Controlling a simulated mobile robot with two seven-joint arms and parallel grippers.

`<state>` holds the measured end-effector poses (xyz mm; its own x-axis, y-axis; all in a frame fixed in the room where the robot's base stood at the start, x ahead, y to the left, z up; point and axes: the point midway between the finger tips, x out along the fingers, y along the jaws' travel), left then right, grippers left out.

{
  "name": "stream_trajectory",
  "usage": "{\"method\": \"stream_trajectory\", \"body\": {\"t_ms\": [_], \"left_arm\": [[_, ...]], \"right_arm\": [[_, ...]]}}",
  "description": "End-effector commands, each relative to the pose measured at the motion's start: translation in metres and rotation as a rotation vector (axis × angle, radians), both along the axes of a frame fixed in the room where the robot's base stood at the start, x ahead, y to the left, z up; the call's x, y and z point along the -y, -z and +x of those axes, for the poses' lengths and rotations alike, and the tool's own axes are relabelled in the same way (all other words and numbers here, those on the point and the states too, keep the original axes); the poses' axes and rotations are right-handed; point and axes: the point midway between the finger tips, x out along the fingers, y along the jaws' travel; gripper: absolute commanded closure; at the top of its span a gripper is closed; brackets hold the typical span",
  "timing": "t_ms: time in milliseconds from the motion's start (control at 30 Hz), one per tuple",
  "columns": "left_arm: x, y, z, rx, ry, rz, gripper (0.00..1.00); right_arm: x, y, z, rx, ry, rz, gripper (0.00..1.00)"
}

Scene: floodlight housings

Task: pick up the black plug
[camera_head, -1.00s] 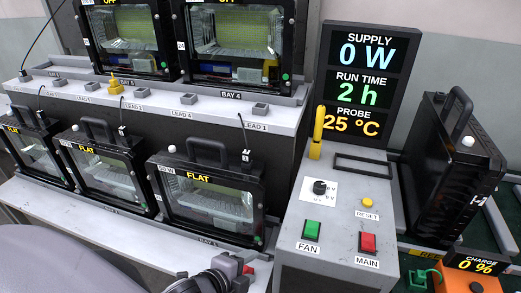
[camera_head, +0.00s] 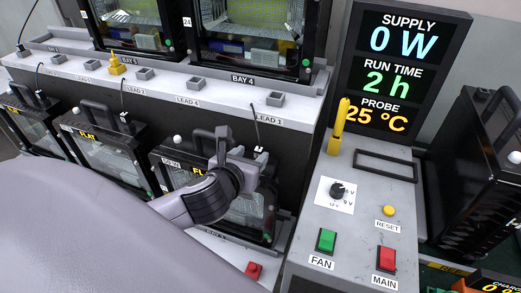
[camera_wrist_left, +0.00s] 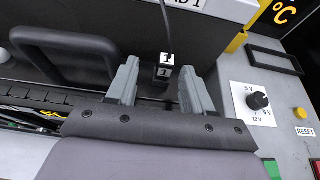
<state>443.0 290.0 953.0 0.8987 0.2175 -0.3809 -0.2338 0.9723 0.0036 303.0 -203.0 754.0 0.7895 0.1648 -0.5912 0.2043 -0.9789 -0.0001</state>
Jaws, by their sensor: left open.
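The black plug (camera_head: 260,151) hangs on the LEAD 1 cable at the top right of the rightmost front floodlight housing (camera_head: 268,205). In the left wrist view the black plug (camera_wrist_left: 162,73) carries a white tag marked 1, and its cable runs upward. My left gripper (camera_head: 240,158) is open over this housing, just left of the plug in the head view. In the left wrist view its two grey fingers (camera_wrist_left: 157,86) stand on either side of the plug in the picture. I cannot tell whether they touch it. My right gripper is not in view.
The housing's black carry handle (camera_wrist_left: 65,55) is close to my left finger. To the right stands a grey control box (camera_head: 350,210) with a dial, green FAN and red MAIN switches. A shelf (camera_head: 200,98) with small grey sockets runs behind. A yellow plug (camera_head: 117,65) sits there.

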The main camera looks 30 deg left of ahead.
Motion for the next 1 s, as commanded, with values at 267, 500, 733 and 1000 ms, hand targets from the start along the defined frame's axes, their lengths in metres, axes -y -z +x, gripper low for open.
{"method": "stream_trajectory", "body": {"t_ms": [267,500,733,1000], "left_arm": [[-0.001,0.006,0.029,0.000,-0.002,-0.006,0.49],[-0.005,0.015,0.052,0.000,-0.001,-0.003,0.49],[-0.006,0.017,0.055,0.000,0.000,-0.005,0.49],[-0.006,0.017,0.055,0.000,0.000,-0.003,1.00]], "right_arm": [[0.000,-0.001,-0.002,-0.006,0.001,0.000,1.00],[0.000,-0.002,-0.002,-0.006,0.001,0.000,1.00],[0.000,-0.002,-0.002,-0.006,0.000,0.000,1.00],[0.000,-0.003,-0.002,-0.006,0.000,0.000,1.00]]}}
